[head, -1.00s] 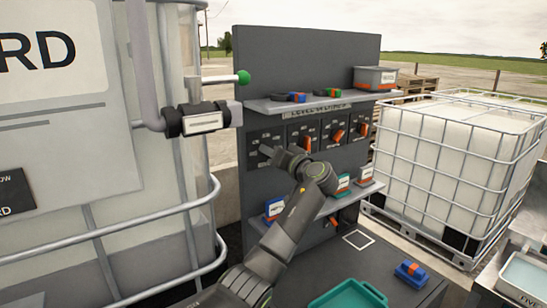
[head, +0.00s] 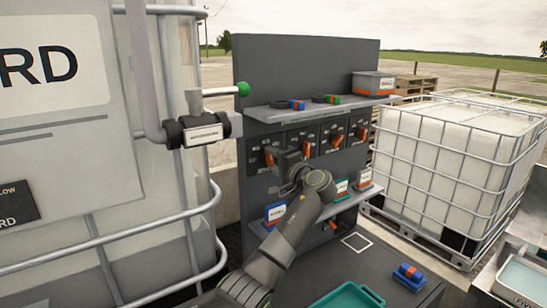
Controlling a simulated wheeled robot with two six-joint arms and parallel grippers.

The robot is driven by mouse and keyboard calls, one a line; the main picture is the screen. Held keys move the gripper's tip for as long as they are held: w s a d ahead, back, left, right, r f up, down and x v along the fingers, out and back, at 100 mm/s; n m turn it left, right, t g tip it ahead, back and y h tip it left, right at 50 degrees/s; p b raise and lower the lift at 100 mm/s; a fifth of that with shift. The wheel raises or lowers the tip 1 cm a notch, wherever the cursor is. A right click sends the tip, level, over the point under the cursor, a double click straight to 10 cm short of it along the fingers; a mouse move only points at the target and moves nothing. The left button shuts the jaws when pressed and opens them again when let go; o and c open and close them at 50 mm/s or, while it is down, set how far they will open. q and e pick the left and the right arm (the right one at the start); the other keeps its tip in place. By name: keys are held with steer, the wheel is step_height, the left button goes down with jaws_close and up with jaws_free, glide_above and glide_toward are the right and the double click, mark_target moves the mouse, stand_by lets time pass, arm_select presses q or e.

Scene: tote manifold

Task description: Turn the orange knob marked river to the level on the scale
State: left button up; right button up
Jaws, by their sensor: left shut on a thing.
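A dark upright panel carries a row of orange knobs, each on a dark plate with white scale marks. The leftmost knob (head: 270,156) is partly hidden by my left gripper (head: 276,158), which is shut on it. The other knobs to the right are the second (head: 306,146), the third (head: 336,140) and the rightmost (head: 363,132). The names and scale marks are too small to read, so I cannot tell which knob is marked river. My right gripper is not in view.
An upper shelf (head: 320,109) holds small blue, orange and green items and a grey bin (head: 373,84). A lower shelf (head: 325,212) holds several labelled boxes. A teal tray (head: 346,296) and a blue-orange block (head: 409,277) are below. A caged tank (head: 455,165) stands right.

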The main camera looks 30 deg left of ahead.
arm_select(q)
steer(key=shift+m+p, duration=0.3)
steer(key=shift+m, duration=0.4)
steer(key=o, duration=1)
steer(key=shift+w, duration=0.1)
steer(key=shift+d, duration=0.1)
